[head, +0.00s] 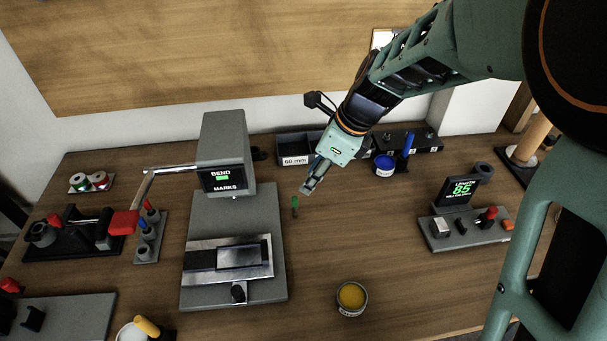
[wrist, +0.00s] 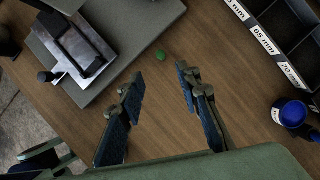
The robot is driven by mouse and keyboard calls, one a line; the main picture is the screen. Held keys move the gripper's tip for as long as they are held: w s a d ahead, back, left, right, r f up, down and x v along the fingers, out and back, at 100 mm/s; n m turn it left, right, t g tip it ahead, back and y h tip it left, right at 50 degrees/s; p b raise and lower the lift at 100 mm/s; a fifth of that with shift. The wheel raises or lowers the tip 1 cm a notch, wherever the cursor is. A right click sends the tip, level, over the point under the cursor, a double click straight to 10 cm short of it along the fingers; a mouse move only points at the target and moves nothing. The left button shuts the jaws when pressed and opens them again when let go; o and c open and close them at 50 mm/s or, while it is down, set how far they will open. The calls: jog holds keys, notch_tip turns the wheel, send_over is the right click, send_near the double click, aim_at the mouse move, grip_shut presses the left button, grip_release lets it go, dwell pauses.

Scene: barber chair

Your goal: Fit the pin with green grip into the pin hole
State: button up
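The pin with green grip (head: 295,202) stands about upright on the wooden table, just right of the bending machine's grey base (head: 268,215). In the wrist view its green top (wrist: 161,55) shows beyond the fingertips, slightly left of the middle of the gap. My gripper (head: 308,189) is above the table, close to the pin. In the wrist view my gripper (wrist: 160,82) is open and empty, its two fingers wide apart. A small grey rack (head: 149,238) at the left holds a red and a blue pin and has a socket at its front; I cannot tell which hole is the pin hole.
A yellow-filled can (head: 351,298) stands at the front. A blue pot (head: 384,165) and a labelled bin (head: 295,149) are at the back. A gauge with a green display (head: 457,191) is at the right. The table between can and gauge is clear.

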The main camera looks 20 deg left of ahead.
aim_at(296, 198)
jog(key=b+x, duration=0.1)
jog(key=x, duration=0.9)
jog(key=shift+w+a+f, duration=0.1)
jog(key=shift+a+f, duration=0.1)
jog(key=shift+a, duration=0.05)
grip_shut()
